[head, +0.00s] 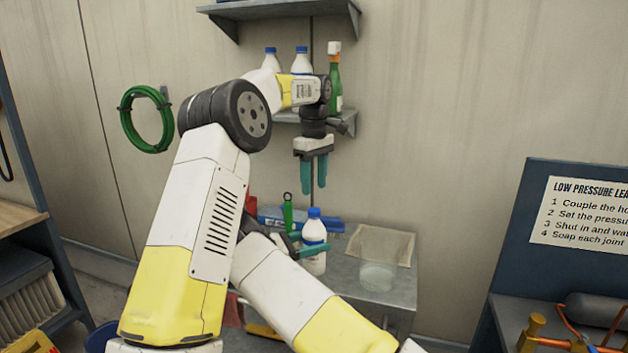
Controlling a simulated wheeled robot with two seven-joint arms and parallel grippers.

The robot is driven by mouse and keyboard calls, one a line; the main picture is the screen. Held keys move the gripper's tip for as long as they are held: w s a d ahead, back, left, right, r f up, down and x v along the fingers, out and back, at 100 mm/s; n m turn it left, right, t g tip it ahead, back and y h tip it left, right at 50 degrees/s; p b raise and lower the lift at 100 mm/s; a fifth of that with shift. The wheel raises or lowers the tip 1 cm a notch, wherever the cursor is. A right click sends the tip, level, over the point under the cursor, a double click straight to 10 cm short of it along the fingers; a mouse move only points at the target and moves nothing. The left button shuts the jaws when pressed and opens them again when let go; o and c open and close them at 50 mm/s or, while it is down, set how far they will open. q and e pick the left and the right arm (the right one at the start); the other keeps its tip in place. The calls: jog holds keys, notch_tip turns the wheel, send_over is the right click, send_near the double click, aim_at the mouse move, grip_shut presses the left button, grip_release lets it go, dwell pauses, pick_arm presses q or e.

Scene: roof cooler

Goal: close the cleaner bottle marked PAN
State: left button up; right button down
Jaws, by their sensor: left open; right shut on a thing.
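A white bottle (316,230) with a blue cap on its top stands upright on the grey bench. Its label is not legible, so I cannot tell if it reads PAN, and I cannot tell how tightly the cap sits. My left gripper (315,172) hangs above the bottle, teal fingers pointing down, open and empty, with a clear gap to the cap.
A clear container (379,264) stands on the bench (346,283) to the right.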

aim_at(314, 210)
pick_arm(q)
jog(key=shift+f, duration=3.6)
grip_shut()
jog(key=m, duration=0.9)
jog(key=shift+m, duration=0.4)
jog(key=m, duration=0.6)
jog(key=shift+m, duration=0.3)
jog(key=m, duration=0.5)
jog(key=shift+f, duration=0.1)
jog(key=shift+o, duration=0.8)
grip_release()
